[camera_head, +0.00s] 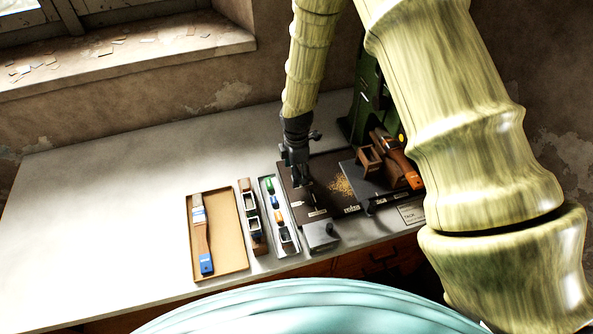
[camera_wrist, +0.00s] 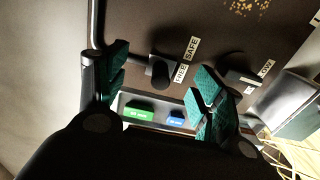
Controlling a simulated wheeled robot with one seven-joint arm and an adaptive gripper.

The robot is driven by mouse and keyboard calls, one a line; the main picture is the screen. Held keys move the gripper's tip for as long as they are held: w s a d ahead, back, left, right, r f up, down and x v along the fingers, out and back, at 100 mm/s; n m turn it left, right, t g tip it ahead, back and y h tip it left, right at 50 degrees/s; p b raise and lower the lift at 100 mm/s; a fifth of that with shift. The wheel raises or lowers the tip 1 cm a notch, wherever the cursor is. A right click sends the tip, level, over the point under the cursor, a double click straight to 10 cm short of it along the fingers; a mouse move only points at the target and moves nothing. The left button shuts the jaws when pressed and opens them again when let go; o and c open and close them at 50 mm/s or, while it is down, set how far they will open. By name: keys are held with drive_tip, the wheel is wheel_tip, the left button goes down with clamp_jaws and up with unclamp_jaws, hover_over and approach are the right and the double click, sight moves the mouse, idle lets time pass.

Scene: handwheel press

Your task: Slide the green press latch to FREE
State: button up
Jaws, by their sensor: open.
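The press is a dark green upright machine (camera_head: 367,95) at the back of the bench, partly hidden by my arm. In the wrist view a dark knob (camera_wrist: 160,68) stands on the brown base plate (camera_wrist: 140,20) beside white labels reading FREE (camera_wrist: 181,73) and SAFE (camera_wrist: 192,47). It looks like the latch, but it appears dark, not green. My gripper (camera_head: 298,172) is over the plate's left part. In the wrist view its green-padded fingers (camera_wrist: 161,72) are open on either side of the knob, with no clear contact. I cannot tell the latch's exact setting.
A narrow tray (camera_head: 291,247) with small coloured blocks and a wooden rack (camera_head: 243,190) lie left of the plate. Farther left is a tan tray (camera_head: 226,266) holding a brush (camera_head: 200,225). A grey box (camera_head: 321,237) stands at the front. The bench's left side is clear.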

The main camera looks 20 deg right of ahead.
wheel_tip(320, 180, up, 7)
drive_tip(key=p, duration=0.4)
drive_tip(key=shift+r, duration=0.15)
